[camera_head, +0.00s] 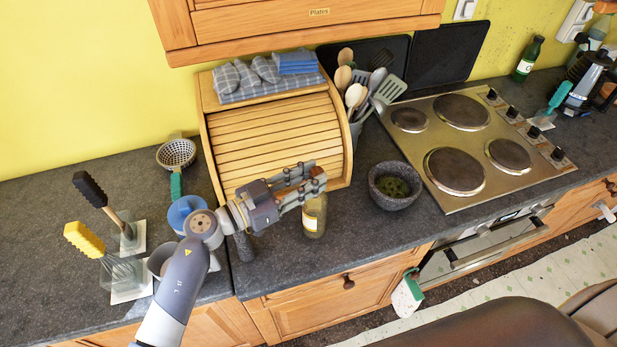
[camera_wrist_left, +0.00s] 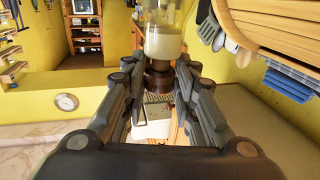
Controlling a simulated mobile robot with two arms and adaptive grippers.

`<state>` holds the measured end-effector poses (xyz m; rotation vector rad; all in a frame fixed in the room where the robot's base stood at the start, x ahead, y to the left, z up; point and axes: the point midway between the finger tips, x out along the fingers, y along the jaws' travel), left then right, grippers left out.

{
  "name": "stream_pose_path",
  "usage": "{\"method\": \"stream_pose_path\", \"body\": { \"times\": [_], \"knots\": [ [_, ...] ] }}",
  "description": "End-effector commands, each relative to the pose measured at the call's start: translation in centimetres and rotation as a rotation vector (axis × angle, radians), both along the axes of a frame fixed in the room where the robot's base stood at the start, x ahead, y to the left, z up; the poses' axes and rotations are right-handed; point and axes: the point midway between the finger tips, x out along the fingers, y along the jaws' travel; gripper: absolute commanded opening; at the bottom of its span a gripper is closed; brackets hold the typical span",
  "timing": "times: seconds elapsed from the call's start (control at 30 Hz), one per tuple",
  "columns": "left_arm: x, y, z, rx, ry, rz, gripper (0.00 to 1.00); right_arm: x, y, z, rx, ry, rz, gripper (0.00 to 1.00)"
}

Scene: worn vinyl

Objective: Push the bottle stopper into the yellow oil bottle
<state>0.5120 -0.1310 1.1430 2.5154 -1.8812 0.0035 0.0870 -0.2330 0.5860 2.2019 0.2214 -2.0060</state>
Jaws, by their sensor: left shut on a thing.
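The yellow oil bottle (camera_head: 314,217), with a pale label, stands on the dark counter in front of the roll-top bread box. My left gripper (camera_head: 313,178) reaches in from the left and its fingers are just above the bottle, covering its top. In the left wrist view, the clear bottle with pale yellow liquid (camera_wrist_left: 163,42) shows at the top, beyond the fingers. The brown bottle stopper (camera_wrist_left: 157,80) is between the fingers of my left gripper (camera_wrist_left: 160,88), in line with the bottle. I cannot tell how far it sits in the neck. My right gripper is not in view.
The wooden bread box (camera_head: 270,140) stands close behind the bottle. A stone mortar (camera_head: 395,186) is to the right, then the steel hob (camera_head: 478,150). A blue-lidded pot (camera_head: 186,212) is left of the arm. The counter between bottle and mortar is clear.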

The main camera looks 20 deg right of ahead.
Motion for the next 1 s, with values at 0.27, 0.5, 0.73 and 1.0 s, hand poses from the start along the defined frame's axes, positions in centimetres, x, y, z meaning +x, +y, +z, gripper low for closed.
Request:
{"method": "stream_pose_path", "body": {
  "times": [0.27,0.5,0.73,1.0],
  "knots": [
    [-0.15,0.06,-0.33,0.009,0.007,-0.002,0.13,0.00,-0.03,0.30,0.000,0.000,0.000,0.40],
    [-0.11,0.07,-0.04,0.008,0.005,-0.002,0.13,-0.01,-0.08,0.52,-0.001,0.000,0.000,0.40],
    [-0.07,0.04,0.13,0.005,0.004,-0.001,0.13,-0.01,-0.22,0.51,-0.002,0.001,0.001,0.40],
    [-0.04,0.02,0.28,0.002,0.003,-0.001,0.50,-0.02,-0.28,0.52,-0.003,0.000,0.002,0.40]
  ]
}}
